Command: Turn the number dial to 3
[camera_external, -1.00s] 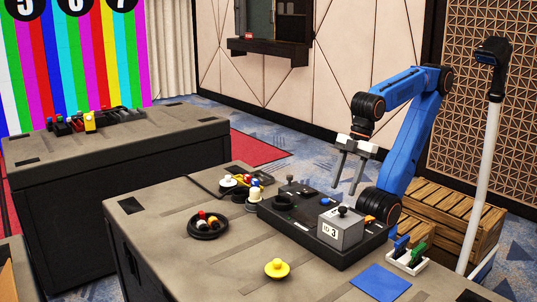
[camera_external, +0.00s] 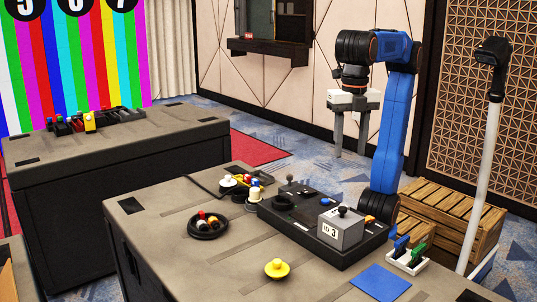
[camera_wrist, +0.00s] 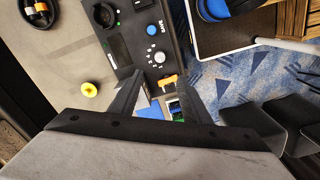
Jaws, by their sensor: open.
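A black control panel (camera_external: 300,222) lies on the near grey case. A grey box (camera_external: 340,232) with a black knob (camera_external: 342,211) on top sits on the panel; its white label shows a 3. In the wrist view a round silver dial (camera_wrist: 159,57) with small marks around it lies beside a blue button (camera_wrist: 151,29); its setting is too small to read. I cannot tell for sure which knob is the number dial. My gripper (camera_external: 349,154) is open and empty, above and behind the panel. In the wrist view its fingers (camera_wrist: 163,75) straddle an orange handle (camera_wrist: 168,80) below.
A yellow button (camera_external: 277,268), a blue mat (camera_external: 381,281) and a black dish of coloured pieces (camera_external: 208,225) lie on the case. A white rack (camera_external: 407,261) with blue and green items is at its right edge. A white pole (camera_external: 484,185) stands at the right. Air above the panel is clear.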

